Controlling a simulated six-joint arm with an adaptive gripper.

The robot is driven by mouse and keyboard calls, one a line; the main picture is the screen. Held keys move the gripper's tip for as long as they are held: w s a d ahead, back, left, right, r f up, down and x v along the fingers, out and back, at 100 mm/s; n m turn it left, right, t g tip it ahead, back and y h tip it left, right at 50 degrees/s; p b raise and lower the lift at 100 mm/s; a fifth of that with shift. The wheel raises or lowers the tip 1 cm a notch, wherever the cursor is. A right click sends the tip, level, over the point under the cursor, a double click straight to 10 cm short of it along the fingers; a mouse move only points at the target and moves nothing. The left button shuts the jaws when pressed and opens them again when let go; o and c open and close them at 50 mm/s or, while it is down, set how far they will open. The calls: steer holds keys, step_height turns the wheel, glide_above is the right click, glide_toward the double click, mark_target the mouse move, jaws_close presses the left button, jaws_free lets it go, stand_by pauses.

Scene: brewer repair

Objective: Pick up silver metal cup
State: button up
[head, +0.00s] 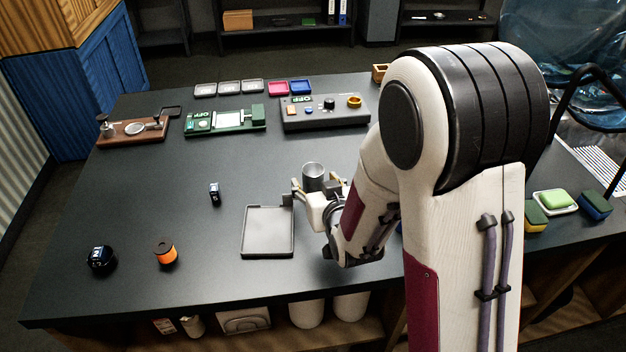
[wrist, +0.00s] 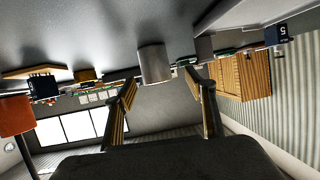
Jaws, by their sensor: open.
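The silver metal cup (head: 313,172) stands on the dark table in the head view, just beyond my gripper (head: 319,190). My gripper is low over the table, with its jaws spread to either side of the cup's near side. In the wrist view, which looks upside down, the cup (wrist: 153,62) hangs from the table surface at the top. It lies ahead of the gap between my open fingers (wrist: 161,82), nearer the left finger. The gap holds nothing else. My gripper hides the cup's lower part in the head view.
A grey tray (head: 268,250) lies just left of my gripper. An orange-and-black cylinder (head: 165,252), a dark round object (head: 101,259) and a small dark block (head: 214,194) stand further left. Panels, including a grey one (head: 325,114), line the back. Sponges (head: 555,200) lie right.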

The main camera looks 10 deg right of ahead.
mark_target(310, 173)
steer(key=shift+w+f, duration=0.25)
steer(key=shift+w, duration=0.25)
steer(key=shift+w+d+f, duration=0.1)
steer(key=shift+w+f, duration=0.3)
steer(key=shift+w, duration=0.3)
steer(key=shift+w+d+f, duration=0.1)
steer(key=shift+w+f, duration=0.25)
steer(key=shift+w, duration=0.3)
steer(key=shift+x, duration=1.1)
steer(key=c, duration=1.2)
